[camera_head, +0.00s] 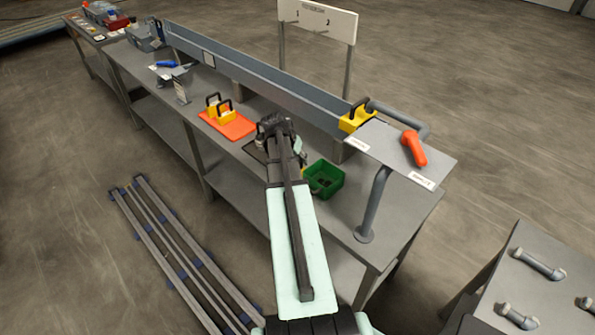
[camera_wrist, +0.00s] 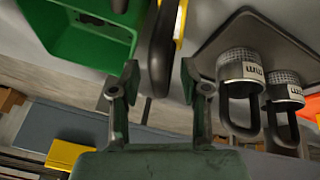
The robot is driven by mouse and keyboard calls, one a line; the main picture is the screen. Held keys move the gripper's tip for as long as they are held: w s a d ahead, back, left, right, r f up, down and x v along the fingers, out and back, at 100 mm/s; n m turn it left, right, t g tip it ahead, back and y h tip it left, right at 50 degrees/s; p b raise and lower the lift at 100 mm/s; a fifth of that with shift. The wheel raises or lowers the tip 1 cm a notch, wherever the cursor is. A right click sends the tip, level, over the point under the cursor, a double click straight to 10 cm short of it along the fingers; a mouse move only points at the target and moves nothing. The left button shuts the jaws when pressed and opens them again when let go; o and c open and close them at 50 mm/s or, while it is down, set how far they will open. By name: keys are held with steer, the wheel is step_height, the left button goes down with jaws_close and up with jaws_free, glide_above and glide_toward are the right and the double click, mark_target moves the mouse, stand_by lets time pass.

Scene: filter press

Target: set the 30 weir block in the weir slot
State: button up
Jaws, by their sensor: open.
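My gripper (camera_head: 275,125) is over the middle of the bench, with its fingers (camera_wrist: 159,85) apart in the wrist view. A black handle-like loop (camera_wrist: 161,50) with a yellow strip (camera_wrist: 181,22) beside it shows beyond and between the fingers; its contact with them cannot be told. My arm hides this spot in the head view. Two yellow blocks with black handles (camera_head: 227,114) stand on an orange mat (camera_head: 238,130). Another yellow block (camera_head: 352,124) with a black handle sits at the right end of the long grey trough (camera_head: 255,72). No block number is legible.
A green bin (camera_head: 324,181) is right of my gripper. A dark tray (camera_wrist: 222,42) holds two knurled cylinders with loops (camera_wrist: 240,65). A grey plate (camera_head: 385,148) with an orange handle (camera_head: 413,148) stands at the bench's right end. A white board (camera_head: 318,20) stands behind.

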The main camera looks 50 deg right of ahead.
jaws_close()
steer(key=shift+r, duration=0.1)
stand_by(0.3)
